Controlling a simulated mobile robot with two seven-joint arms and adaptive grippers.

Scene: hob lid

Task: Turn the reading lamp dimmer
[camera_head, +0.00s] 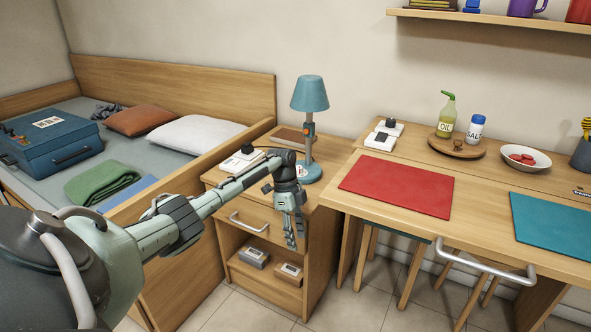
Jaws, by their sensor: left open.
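The reading lamp (310,95) has a teal shade and stands upright on the bedside cabinet. A small orange part (309,129), which looks like the dimmer knob, sits on its stem below the shade. The round teal lamp base (313,171) is partly hidden by my left arm. My left gripper (295,238) is open and empty, with its fingers pointing down. It appears in front of the cabinet, lower than the lamp and apart from the orange part. My right gripper is not in view.
The bedside cabinet (322,218) has a drawer handle (249,222) and an open shelf with small boxes. A table on the right carries a red mat (397,186), oil bottle (447,116), salt shaker (476,128) and bowl (525,157). A bed lies left.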

